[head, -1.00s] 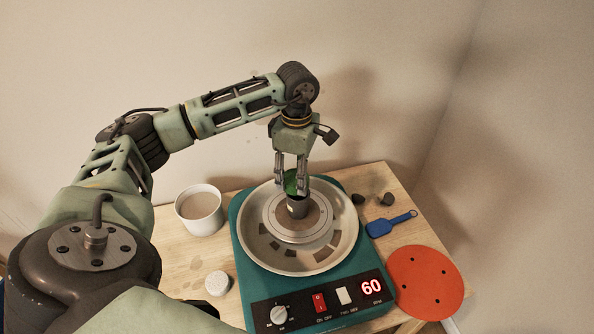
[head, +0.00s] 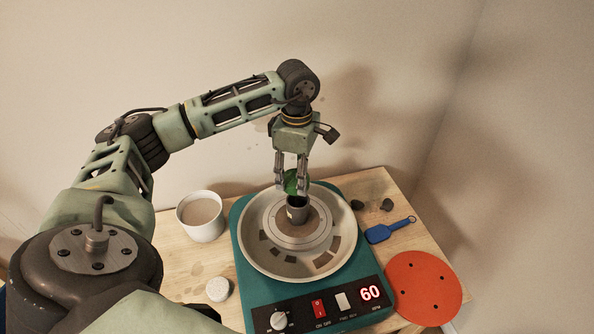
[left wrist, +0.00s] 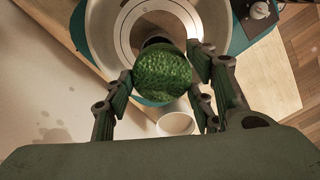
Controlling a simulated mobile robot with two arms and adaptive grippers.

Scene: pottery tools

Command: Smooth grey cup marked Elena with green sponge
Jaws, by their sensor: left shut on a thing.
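A small grey cup (head: 297,209) stands on the wheel head (head: 270,215) at the middle of the pottery wheel. A small pale mark shows on its side, too small to read. My left gripper (head: 291,186) is shut on the green sponge (head: 290,181) just above and behind the cup's rim. In the left wrist view the round sponge (left wrist: 160,73) sits between the fingers and hides most of the cup. I cannot tell whether sponge and cup touch. My right gripper is not in view.
The teal wheel base (head: 262,290) has a red switch (head: 319,308) and a display reading 60 (head: 370,293). A white bucket (head: 201,216) and white round piece (head: 218,289) stand left. A blue tool (head: 389,231), dark lumps (head: 386,205) and an orange disc (head: 424,287) lie right.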

